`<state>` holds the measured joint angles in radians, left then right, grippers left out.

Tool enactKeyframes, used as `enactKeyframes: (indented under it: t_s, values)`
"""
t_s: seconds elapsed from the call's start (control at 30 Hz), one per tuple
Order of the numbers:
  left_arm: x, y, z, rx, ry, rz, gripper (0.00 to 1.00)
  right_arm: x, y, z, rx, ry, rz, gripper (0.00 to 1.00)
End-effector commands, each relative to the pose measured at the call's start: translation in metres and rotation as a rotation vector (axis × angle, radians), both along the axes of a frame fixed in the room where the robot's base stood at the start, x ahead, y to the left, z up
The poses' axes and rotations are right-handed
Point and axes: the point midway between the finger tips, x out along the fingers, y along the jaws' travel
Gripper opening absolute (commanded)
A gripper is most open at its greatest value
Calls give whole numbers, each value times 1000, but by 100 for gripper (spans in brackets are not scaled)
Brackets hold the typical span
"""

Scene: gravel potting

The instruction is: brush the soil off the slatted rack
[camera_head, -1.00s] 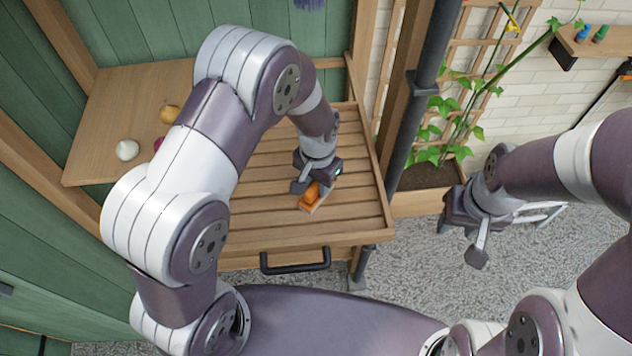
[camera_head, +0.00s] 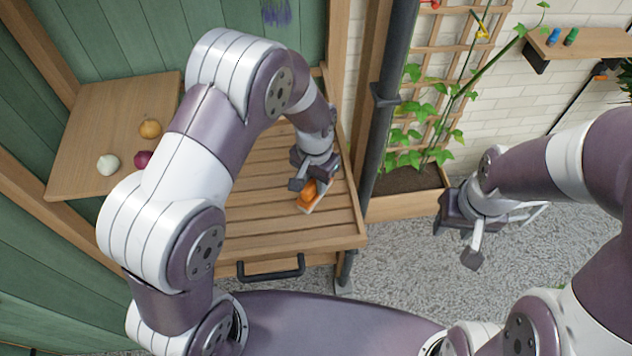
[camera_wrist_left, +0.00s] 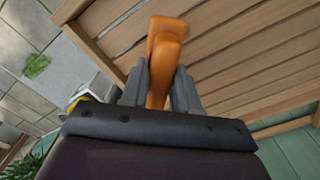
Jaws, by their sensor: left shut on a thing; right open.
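The slatted rack (camera_head: 250,217) is a wooden slatted surface in the middle of the head view. My left gripper (camera_head: 311,183) is over its right part, shut on an orange-handled brush (camera_head: 308,196). In the left wrist view the orange handle (camera_wrist_left: 163,60) stands between the fingers, with the slats (camera_wrist_left: 240,55) beyond it. The brush is low over the slats; I cannot tell whether it touches them. I see no clear soil on the visible slats; my left arm hides part of the rack. My right gripper (camera_head: 472,245) is open and empty, above the gravel to the right.
A wooden side shelf (camera_head: 90,125) at left holds a white bulb (camera_head: 107,165), a yellow onion (camera_head: 150,129) and a red onion (camera_head: 142,159). A dark pipe (camera_head: 385,100) and a planter (camera_head: 405,206) with a climbing plant stand right of the rack. A black handle (camera_head: 271,270) is at the front.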

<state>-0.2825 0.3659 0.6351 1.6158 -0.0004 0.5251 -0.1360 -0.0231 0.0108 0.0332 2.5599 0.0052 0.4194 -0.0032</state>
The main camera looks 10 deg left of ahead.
Motion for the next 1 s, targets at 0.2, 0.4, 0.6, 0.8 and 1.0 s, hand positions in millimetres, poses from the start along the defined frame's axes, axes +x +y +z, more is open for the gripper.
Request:
enactKeyframes:
  t_s: [0.2, 0.4, 0.6, 0.8, 1.0]
  values:
    - [3, 0, 24, 0, -1, 1, 1, 0, 0, 20, 0, 0, 0, 43]
    - [5, 1, 40, 0, -1, 3, 1, 0, 0, 32, 0, 0, 0, 43]
    - [6, 1, 43, 0, -1, 3, 1, 0, 0, 34, 0, 0, 0, 43]
    - [6, 1, 43, 0, -1, 3, 1, 0, 0, 33, 0, 0, 0, 43]
    - [6, 1, 43, 0, 0, 3, 1, 0, 0, 33, 0, 0, 0, 43]
